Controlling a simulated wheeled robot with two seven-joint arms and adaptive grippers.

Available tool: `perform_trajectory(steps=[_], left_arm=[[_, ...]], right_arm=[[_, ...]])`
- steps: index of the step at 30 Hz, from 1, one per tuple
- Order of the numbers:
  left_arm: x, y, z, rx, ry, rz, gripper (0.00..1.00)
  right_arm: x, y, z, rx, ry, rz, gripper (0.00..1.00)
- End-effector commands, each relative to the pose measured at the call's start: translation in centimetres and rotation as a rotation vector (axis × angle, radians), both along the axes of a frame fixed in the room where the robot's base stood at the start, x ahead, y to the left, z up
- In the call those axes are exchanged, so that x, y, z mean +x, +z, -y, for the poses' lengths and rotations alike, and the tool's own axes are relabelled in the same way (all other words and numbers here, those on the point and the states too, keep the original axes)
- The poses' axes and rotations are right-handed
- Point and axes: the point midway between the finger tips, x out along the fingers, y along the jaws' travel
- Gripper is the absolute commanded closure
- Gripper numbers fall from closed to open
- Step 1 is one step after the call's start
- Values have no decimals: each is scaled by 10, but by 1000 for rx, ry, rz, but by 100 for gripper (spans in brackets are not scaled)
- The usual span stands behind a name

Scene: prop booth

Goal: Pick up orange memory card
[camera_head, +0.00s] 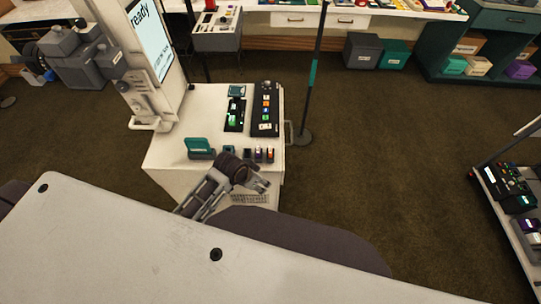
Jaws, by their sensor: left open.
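A row of small coloured upright pieces stands near the front of the white cart top (205,110). The rightmost, an orange-red piece (270,155), looks like the orange memory card, but it is too small to be sure. A dark purple-tinted piece (258,154) stands just left of it. My left gripper (263,187) is open just in front of the row, at the cart's front edge, apart from the orange-red piece as far as I can tell. My right gripper is not in view.
A teal block (200,146) stands left of the row. A black tray (266,108) with coloured pieces and a smaller black tray (234,115) lie behind. A screen (151,40) rises at the cart's left. A dark pole (312,75) stands right. Brown floor (400,150) is clear further right.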

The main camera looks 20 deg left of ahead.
Motion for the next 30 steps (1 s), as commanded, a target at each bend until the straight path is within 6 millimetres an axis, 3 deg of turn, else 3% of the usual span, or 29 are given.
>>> perform_trajectory(steps=[11,30], left_arm=[[19,15,16,-20,-99,33,41],[61,62,49,-41,-422,98,41]], right_arm=[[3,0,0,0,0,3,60],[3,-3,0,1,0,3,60]])
